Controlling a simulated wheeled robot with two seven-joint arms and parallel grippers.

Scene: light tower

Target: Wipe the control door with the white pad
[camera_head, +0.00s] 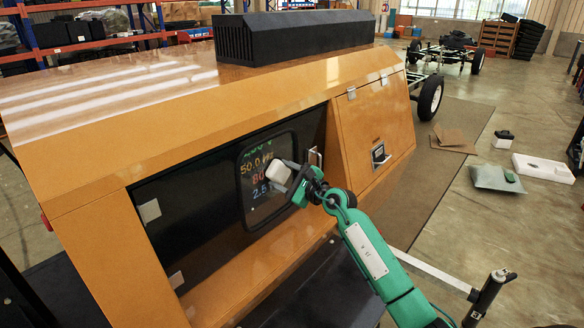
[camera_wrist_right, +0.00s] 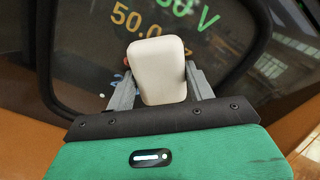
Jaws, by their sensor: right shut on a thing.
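The control door (camera_head: 180,220) is a dark glossy panel set in the orange housing. It has a window showing coloured digits (camera_head: 256,168), silver hinges at its left and a handle (camera_head: 315,157) at its right. My right gripper (camera_head: 283,175) is shut on the white pad (camera_head: 264,177) in front of the window. In the right wrist view the white pad (camera_wrist_right: 158,72) sits between the two grey fingers and covers part of the digits. I cannot tell whether the pad touches the glass. My left gripper is not in view.
The orange housing (camera_head: 120,105) has a black vent box (camera_head: 290,35) on top and a second latched door (camera_head: 375,130) at the right. Cardboard, a white tray (camera_head: 543,168) and small items lie on the floor at the right. A wheeled chassis stands behind.

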